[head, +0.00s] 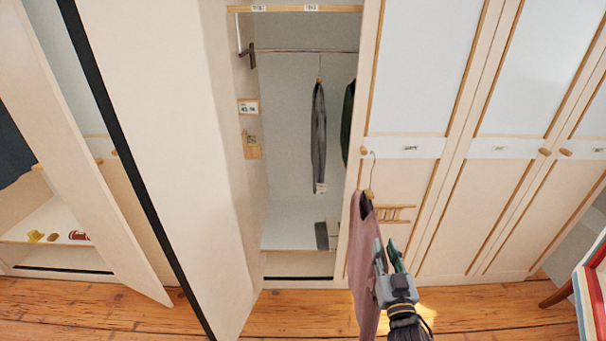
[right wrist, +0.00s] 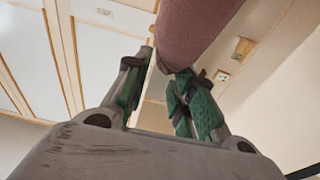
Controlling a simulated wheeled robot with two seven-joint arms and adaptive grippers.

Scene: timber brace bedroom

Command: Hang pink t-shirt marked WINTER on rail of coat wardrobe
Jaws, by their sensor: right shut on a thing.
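The pink t-shirt (head: 364,250) hangs on a hanger with a thin metal hook (head: 373,160), upright in front of the closed door right of the opening. No WINTER mark is readable. My right gripper (head: 389,252) is shut on the shirt at its right side. In the right wrist view the shirt (right wrist: 196,28) rises above the fingers of the gripper (right wrist: 160,75). The coat wardrobe's open compartment shows its rail (head: 290,50) near the top. The hanger hook is apart from the rail, lower and to the right in the picture. My left gripper is not in view.
A grey garment (head: 319,135) and a dark green one (head: 348,115), partly hidden by the door frame, hang from the rail. The rail's left part is free, beside a dark bracket-like item (head: 249,54). An open door (head: 165,130) stands left; closed doors (head: 505,150) stand right.

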